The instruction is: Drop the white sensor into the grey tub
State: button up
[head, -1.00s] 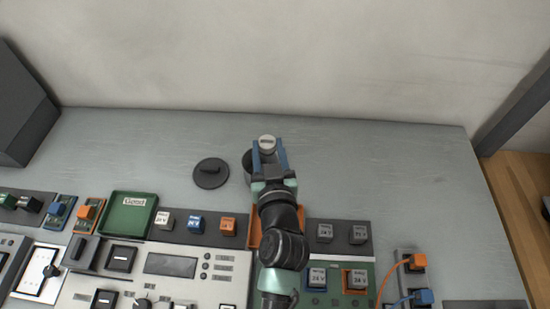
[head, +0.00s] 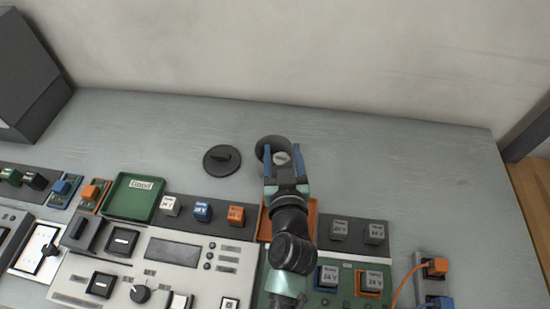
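The grey tub (head: 262,147) is a dark round container on the bench, and its near side is partly hidden by my gripper. The white sensor (head: 282,158) shows between my two fingers, over or inside the tub's opening; its depth is hard to judge. My gripper (head: 284,154) is above the near right part of the tub. Its blue fingers stand apart, with gaps visible beside the sensor, so it looks open.
A dark round lid (head: 222,160) with a handle lies left of the tub. A green tray (head: 134,197) marked "Good" and an orange tray (head: 312,219) are nearer. Labelled cubes and control panels fill the front. The bench behind and right of the tub is clear.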

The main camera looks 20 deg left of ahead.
jog(key=shift+o, duration=1.1)
notch_tip(320, 180, up, 10)
jog(key=p, duration=0.1)
jog(key=shift+p, duration=0.35)
